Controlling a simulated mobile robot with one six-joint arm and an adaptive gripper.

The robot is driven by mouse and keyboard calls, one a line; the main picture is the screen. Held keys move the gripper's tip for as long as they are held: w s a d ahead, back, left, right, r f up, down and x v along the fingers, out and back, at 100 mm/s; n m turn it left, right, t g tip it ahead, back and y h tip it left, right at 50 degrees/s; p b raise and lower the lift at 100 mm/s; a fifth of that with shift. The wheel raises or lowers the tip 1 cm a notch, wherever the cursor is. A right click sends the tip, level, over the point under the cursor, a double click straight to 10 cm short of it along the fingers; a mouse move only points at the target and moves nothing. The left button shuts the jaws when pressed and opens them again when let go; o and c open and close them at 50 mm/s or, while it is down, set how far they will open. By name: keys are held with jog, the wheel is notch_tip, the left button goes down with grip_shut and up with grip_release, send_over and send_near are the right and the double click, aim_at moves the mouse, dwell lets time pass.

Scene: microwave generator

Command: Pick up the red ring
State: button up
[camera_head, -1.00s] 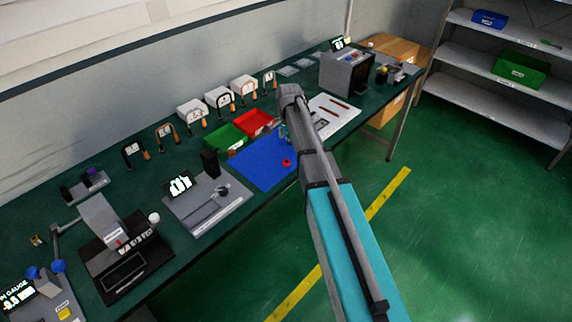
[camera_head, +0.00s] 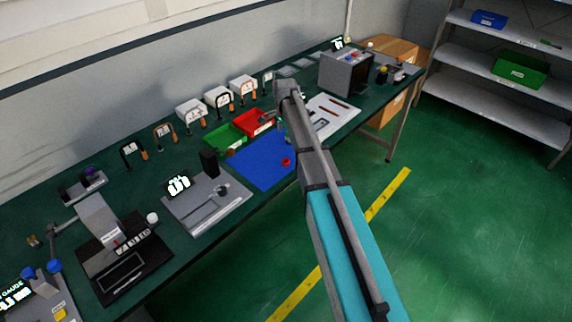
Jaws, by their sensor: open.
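The red ring (camera_head: 286,162) lies on the blue mat (camera_head: 258,165), near the mat's right side. It looks small, and its hole is hard to make out. My arm passes just to the right of it and reaches over the bench. My gripper (camera_head: 268,117) shows only as a small grey part beside the arm's far end, over the red tray. It is open and apart from the ring, beyond it toward the wall. The rest of the gripper is hidden behind my arm.
A red tray (camera_head: 252,121) and a green tray (camera_head: 224,138) stand behind the mat. A grey plate (camera_head: 208,205) with a display lies left of the mat, and a white board (camera_head: 335,115) lies right. A boxy grey machine (camera_head: 345,73) stands farther right.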

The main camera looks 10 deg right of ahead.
jog(key=b, duration=0.7)
send_over(287, 159)
jog(key=shift+a+f, duration=0.15)
jog(key=shift+f, duration=1.75)
jog(key=shift+a+f, duration=0.15)
jog(key=shift+f, duration=1.75)
jog(key=shift+f, duration=0.15)
jog(key=f+b, duration=0.3)
jog(key=shift+s+d, duration=0.15)
jog(key=shift+s, duration=0.2)
jog(key=shift+f+b, duration=0.95)
jog(key=shift+b, duration=0.15)
jog(key=c, duration=0.8)
